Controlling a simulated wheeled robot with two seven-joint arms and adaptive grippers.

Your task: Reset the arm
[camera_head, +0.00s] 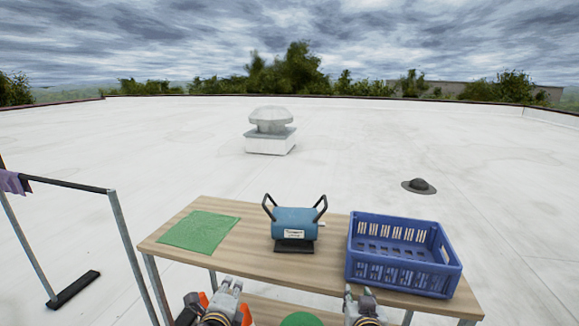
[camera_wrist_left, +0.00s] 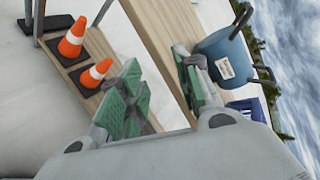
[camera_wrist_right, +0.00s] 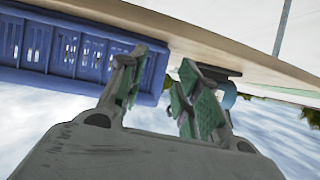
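My left gripper (camera_head: 232,284) is in front of the table's near edge, left of the middle in the head view. In the left wrist view its green-padded fingers (camera_wrist_left: 160,92) stand apart with nothing between them. My right gripper (camera_head: 358,293) is at the near edge below the blue crate. In the right wrist view its fingers (camera_wrist_right: 160,90) are apart and empty. Neither gripper touches an object on the table top.
The wooden table (camera_head: 180,250) carries a green mat (camera_head: 200,231), a blue cooler-like device with two handles (camera_head: 294,222) on a dark base, and a blue crate (camera_head: 400,272). Orange cones (camera_wrist_left: 73,38) stand on the lower shelf. A metal rack (camera_head: 125,240) stands left.

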